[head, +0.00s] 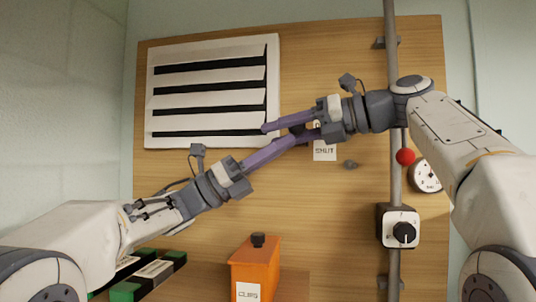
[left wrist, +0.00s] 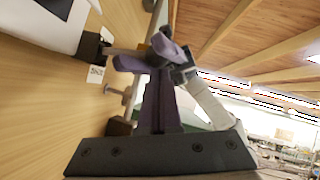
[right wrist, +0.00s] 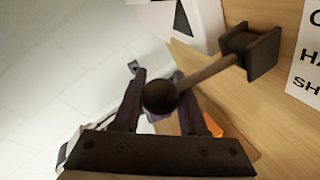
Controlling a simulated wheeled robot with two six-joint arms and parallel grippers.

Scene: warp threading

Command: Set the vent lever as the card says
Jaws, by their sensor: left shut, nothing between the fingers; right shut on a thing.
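The vent lever is a grey rod (right wrist: 207,75) with a dark ball knob (right wrist: 160,97), running from a dark bracket (right wrist: 250,50) on the wooden board. My right gripper (right wrist: 158,75) is shut on the lever's knob; in the head view it (head: 268,128) hides most of the lever. A white card (head: 324,151) beside the lever reads SHUT at its bottom; its upper part is hidden. The card (right wrist: 308,55) in the right wrist view shows cut-off lines starting O, HA and SH. My left gripper (head: 316,133) is shut and empty, close below the right one; its fingers (left wrist: 160,85) show upright.
A white panel with black slats (head: 212,85) is at upper left of the board (head: 330,220). A pipe (head: 395,180), red ball (head: 405,156), gauge (head: 427,175) and dial (head: 402,230) are at right. An orange box (head: 255,265) and green-black boxes (head: 150,272) stand below.

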